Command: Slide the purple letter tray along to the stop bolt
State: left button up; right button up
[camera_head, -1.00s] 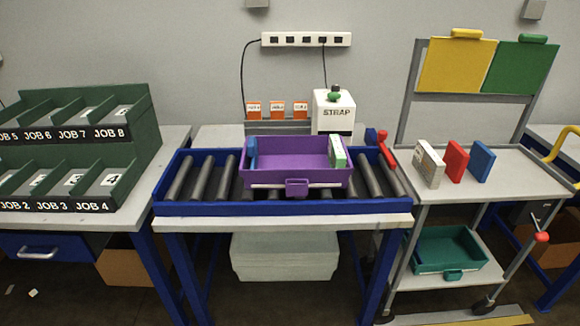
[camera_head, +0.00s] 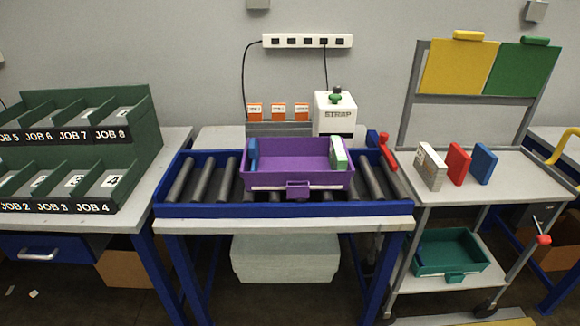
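The purple letter tray (camera_head: 298,178) sits on the rollers of the blue-framed conveyor (camera_head: 190,210), around its middle. It holds a blue item (camera_head: 253,153) at its left side and a white and green item (camera_head: 338,154) at its right side. A red handle-like part (camera_head: 387,150) stands on the conveyor at the right end, apart from the tray; I cannot tell whether it is the stop bolt. Neither of my grippers shows in the head view.
Bare rollers (camera_head: 204,178) lie left and right of the tray. A white STRAP machine (camera_head: 336,112) stands behind it. A green job rack (camera_head: 80,150) is at left. A cart at right carries white (camera_head: 430,168), red (camera_head: 457,163) and blue (camera_head: 484,163) blocks, with a teal tray (camera_head: 450,252) below.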

aim_at(296, 166)
jog(key=i+l, duration=0.15)
jog(key=i, duration=1.05)
jog(key=j+u, duration=0.05)
jog(key=j, duration=0.05)
